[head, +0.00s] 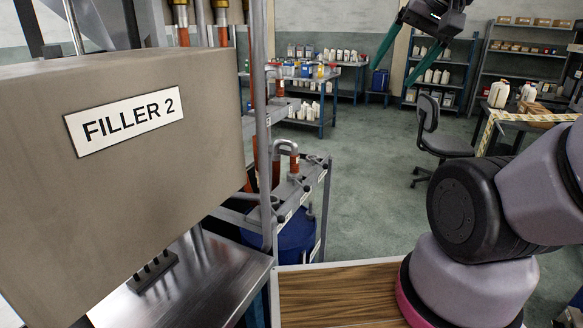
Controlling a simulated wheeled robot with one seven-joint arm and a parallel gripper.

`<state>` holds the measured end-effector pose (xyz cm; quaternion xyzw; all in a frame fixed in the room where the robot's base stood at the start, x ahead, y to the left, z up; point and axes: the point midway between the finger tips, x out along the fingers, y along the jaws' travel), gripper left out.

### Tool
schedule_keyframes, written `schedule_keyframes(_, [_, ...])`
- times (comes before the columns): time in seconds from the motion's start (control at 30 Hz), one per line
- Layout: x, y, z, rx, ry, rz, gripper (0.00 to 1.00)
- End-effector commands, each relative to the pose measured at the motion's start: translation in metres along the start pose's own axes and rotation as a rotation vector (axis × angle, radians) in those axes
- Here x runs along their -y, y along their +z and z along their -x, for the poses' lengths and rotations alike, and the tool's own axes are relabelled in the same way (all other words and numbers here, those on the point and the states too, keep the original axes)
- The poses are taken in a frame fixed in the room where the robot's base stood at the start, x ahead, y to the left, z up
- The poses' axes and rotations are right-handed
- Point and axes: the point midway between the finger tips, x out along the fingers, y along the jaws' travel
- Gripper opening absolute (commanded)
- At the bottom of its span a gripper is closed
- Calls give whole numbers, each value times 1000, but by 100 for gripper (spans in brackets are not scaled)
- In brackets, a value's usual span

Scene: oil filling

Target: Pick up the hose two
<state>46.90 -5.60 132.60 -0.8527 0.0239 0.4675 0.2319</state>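Several orange-red hoses with grey metal ends are at the filling stand, left of centre. One hooked nozzle (288,148) hangs on a grey rack (312,178). Another nozzle with an orange grip (279,88) sits further back on it. The small rack labels are too small to read surely, so I cannot tell which is hose two. The filler box marked "FILLER 2" (150,190) stands large at the left and hides part of the stand. My gripper (391,77) is at the top right, high above the floor, its green fingers apart and empty. It touches no hose.
A blue drum (296,236) stands under the rack. A steel surface (195,285) lies below the filler box. A black office chair (436,140) stands at right. Shelves (440,75) and a table with bottles (323,105) are behind. The green floor between is clear.

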Motion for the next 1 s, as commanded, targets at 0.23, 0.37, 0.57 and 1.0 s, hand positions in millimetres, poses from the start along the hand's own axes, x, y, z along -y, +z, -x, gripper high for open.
schedule_keyframes(0.23, [20,14,-51,279,19,-466,76])
schedule_keyframes(0.37, [39,24,-85,488,72,-846,76])
schedule_keyframes(0.57, [69,30,-134,794,226,-1429,76])
schedule_keyframes(1.0, [104,1,-262,1454,879,-2636,76])
